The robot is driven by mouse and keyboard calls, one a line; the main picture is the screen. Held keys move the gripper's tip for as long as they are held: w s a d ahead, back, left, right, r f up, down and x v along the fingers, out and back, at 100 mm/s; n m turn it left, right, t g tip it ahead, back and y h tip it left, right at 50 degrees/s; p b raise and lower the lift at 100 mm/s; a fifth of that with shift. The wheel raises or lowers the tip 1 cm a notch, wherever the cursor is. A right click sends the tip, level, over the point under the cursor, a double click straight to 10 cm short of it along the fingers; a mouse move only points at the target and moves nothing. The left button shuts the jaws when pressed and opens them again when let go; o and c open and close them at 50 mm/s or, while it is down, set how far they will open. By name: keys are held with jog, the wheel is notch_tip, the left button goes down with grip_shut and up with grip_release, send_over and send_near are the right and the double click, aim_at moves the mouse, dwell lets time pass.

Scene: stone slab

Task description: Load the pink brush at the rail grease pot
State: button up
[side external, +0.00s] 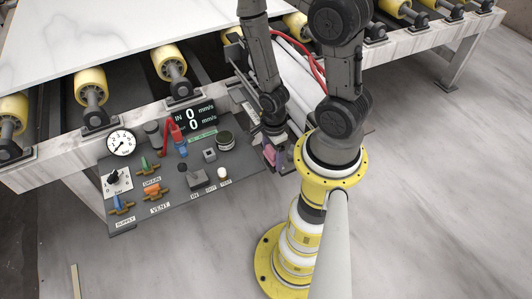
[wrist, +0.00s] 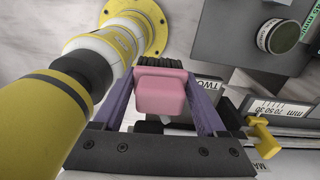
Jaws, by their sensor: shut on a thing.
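My gripper (side external: 270,156) hangs just right of the control panel, near my yellow base. In the wrist view its two purple fingers (wrist: 161,92) are shut on the pink brush (wrist: 160,90). The brush shows as a pink block with dark ribbed bristles at its far side. In the side view only a small pink patch of the brush (side external: 269,153) shows. A round dark pot (side external: 225,139), likely the grease pot, stands at the panel's upper right. It also shows at the top right of the wrist view (wrist: 279,37), apart from the brush. Its contents are hard to make out.
The grey panel (side external: 180,195) carries a dial (side external: 121,143), coloured valve handles, a joystick (side external: 196,174) and a speed display (side external: 194,118). A roller conveyor with a white slab (side external: 120,30) stands behind. A scale with a yellow pointer (wrist: 262,134) lies right of my gripper.

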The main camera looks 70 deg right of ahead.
jog(key=o, duration=0.9)
jog(key=c, duration=0.7)
jog(key=shift+o, duration=0.2)
jog(key=shift+s+a, duration=0.1)
jog(key=shift+s, duration=0.2)
jog(key=w+d+f, duration=0.1)
jog(key=w+d, duration=0.5)
jog(key=w, duration=0.6)
jog(key=w+d+f, duration=0.1)
jog(key=w+d, duration=0.6)
jog(key=w, duration=0.4)
jog(key=shift+a+f, duration=0.15)
jog(key=shift+f, duration=2.6)
